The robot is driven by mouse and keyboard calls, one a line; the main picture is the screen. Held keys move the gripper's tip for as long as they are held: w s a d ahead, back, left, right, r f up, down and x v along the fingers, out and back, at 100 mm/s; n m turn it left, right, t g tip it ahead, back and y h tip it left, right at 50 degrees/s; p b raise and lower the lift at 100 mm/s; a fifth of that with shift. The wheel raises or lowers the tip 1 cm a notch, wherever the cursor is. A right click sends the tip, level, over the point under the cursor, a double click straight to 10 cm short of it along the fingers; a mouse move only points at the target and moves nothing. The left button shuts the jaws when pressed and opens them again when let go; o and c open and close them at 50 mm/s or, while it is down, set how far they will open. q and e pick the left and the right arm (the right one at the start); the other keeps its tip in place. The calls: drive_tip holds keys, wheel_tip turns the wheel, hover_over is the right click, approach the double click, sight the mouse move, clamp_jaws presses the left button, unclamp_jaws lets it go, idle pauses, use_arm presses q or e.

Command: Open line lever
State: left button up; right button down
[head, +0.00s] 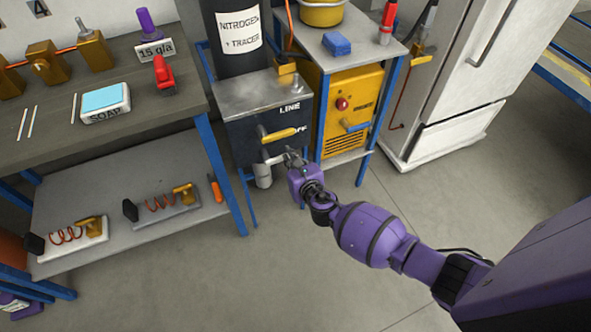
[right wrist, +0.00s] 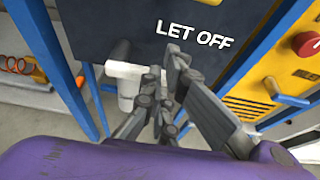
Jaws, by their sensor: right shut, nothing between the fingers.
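The dark box marked LINE (head: 242,141) stands below the nitrogen cylinder. Its yellow lever (head: 285,134) lies roughly horizontal across the front, under the LINE label; a sliver of yellow shows at the top of the right wrist view (right wrist: 208,2). My right gripper (head: 290,154) is shut and empty, just below the yellow lever and in front of the box's lower part. In the right wrist view its fingertips (right wrist: 165,72) are together below the LET OFF label, beside a pale grey fitting (right wrist: 128,72). I cannot tell whether they touch it. My left gripper is not in view.
A workbench (head: 130,128) with soap and tools is at the left. A yellow machine (head: 355,92) with a red knob and blue handle stands right of the box. A white fridge (head: 480,60) is further right. The floor in front is clear.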

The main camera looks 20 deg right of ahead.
sight(278, 136)
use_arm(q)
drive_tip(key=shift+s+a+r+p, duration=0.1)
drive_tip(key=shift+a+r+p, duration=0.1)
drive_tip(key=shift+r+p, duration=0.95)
use_arm(e)
drive_tip(key=shift+s+r, duration=0.1)
drive_tip(key=shift+r, duration=1.9)
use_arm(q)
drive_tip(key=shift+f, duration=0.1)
